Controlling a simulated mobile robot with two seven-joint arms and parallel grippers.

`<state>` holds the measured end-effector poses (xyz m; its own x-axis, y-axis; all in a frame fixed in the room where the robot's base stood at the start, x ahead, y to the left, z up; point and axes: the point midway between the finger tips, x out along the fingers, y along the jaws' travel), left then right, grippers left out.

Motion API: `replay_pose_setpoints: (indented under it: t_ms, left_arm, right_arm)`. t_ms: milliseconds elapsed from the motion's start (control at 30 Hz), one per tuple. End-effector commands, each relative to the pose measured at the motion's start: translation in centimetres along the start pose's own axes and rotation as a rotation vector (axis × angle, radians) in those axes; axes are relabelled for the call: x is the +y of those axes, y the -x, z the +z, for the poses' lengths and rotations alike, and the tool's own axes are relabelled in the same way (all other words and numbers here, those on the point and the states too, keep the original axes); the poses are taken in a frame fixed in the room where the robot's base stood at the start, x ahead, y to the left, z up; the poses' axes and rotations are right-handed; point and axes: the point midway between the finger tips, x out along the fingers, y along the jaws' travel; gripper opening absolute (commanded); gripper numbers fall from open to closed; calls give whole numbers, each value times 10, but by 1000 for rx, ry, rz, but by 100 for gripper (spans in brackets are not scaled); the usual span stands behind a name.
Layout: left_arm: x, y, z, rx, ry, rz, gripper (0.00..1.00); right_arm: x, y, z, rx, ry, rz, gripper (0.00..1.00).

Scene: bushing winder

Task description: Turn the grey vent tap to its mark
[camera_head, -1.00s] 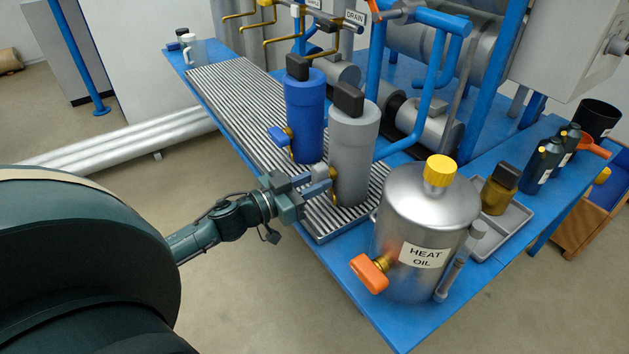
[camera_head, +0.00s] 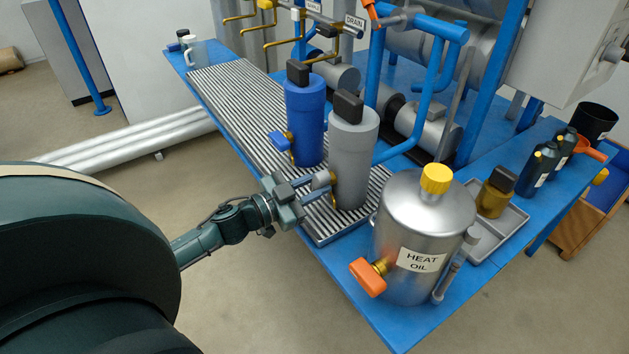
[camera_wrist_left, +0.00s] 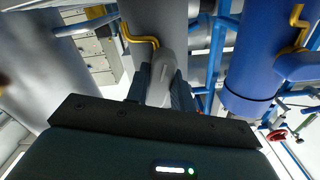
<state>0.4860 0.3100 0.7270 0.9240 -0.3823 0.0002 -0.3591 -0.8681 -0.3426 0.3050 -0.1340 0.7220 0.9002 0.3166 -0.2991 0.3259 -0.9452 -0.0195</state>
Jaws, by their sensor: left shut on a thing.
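The grey vent tap (camera_head: 321,180) sticks out from the lower side of the grey cylinder (camera_head: 350,150), on a brass fitting. My left gripper (camera_head: 320,187) reaches it from the left, with one finger on each side of its handle. In the left wrist view the grey handle (camera_wrist_left: 162,78) lies between the dark fingers (camera_wrist_left: 161,92), which are shut on it, below the grey cylinder (camera_wrist_left: 152,22) and a bent brass pipe. I cannot make out the tap's mark in either view. My right gripper is not in view.
The blue cylinder (camera_head: 304,120) with its blue tap (camera_head: 279,141) stands close behind. The silver heat oil tank (camera_head: 420,235) with an orange tap (camera_head: 368,277) stands in front to the right. Both cylinders stand on a ribbed grate (camera_head: 235,98). Free floor lies left of the bench.

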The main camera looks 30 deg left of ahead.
Motion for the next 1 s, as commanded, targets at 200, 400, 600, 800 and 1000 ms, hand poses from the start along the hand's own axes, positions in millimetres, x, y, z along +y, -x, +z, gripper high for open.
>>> replay_pose_setpoints:
  t_ms: [200,400,600,800,1000]
  left_arm:
    - [-1,0,-2,0,-204,0,1]
    - [-1,0,-1,0,-394,0,1]
    - [-2,0,-1,1,-585,1,1]
    - [-2,0,-1,1,-774,0,1]
    - [-2,0,-1,1,-949,1,1]
  right_arm:
    - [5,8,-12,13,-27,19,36]
    - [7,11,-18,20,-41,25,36]
    - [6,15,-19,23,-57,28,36]
    - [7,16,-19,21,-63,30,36]
    - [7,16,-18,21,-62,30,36]
